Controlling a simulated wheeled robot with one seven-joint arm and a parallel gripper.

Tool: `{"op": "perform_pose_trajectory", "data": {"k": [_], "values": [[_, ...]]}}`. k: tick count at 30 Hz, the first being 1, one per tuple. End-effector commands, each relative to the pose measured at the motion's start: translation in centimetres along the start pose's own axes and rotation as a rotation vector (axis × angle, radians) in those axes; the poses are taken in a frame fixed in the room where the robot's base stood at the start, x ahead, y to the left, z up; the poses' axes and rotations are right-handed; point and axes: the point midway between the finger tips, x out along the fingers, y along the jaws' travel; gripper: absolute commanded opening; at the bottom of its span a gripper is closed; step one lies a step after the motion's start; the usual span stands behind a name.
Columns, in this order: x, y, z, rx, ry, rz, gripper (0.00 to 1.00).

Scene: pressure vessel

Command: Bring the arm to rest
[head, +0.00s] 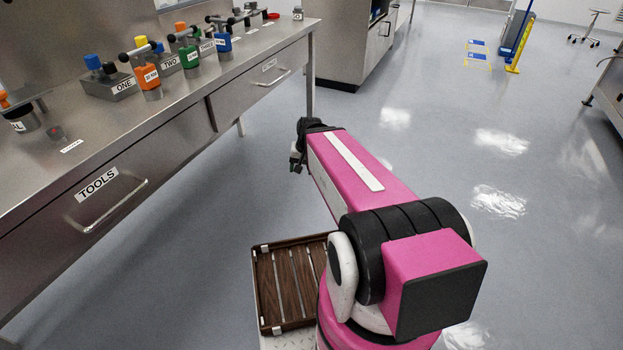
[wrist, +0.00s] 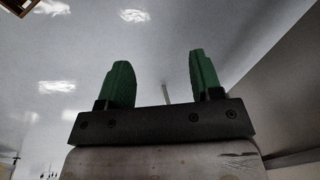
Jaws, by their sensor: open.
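My gripper (wrist: 163,82) shows in the wrist view with its two green fingers apart and nothing between them. Behind the fingers is grey floor with bright reflections. In the head view my pink arm reaches forward from the lower right over open floor, to the right of the steel bench (head: 130,165). The arm's dark far end is near the bench's front edge but appears apart from it. The fingers are mostly hidden in the head view.
Several coloured valve blocks, including an orange one (head: 147,77) and a blue one (head: 223,43), stand on the bench. Its drawer marked TOOLS (head: 97,185) is shut. A slatted brown tray (head: 262,290) is beside my arm's base. The floor (head: 520,230) to the right is clear.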

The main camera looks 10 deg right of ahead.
Motion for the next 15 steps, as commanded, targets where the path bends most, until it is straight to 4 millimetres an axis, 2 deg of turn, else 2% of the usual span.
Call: {"op": "perform_pose_trajectory", "data": {"k": [1, 3, 6, 15], "values": [[0.6, 1.4, 1.4, -0.077, -0.021, 0.057, 0.59], [1.2, 2.8, 2.3, -0.165, -0.045, 0.117, 0.59], [1.5, 3.8, 3.0, -0.236, -0.064, 0.163, 0.59], [1.6, 4.1, 3.0, -0.256, -0.069, 0.176, 0.59]]}}
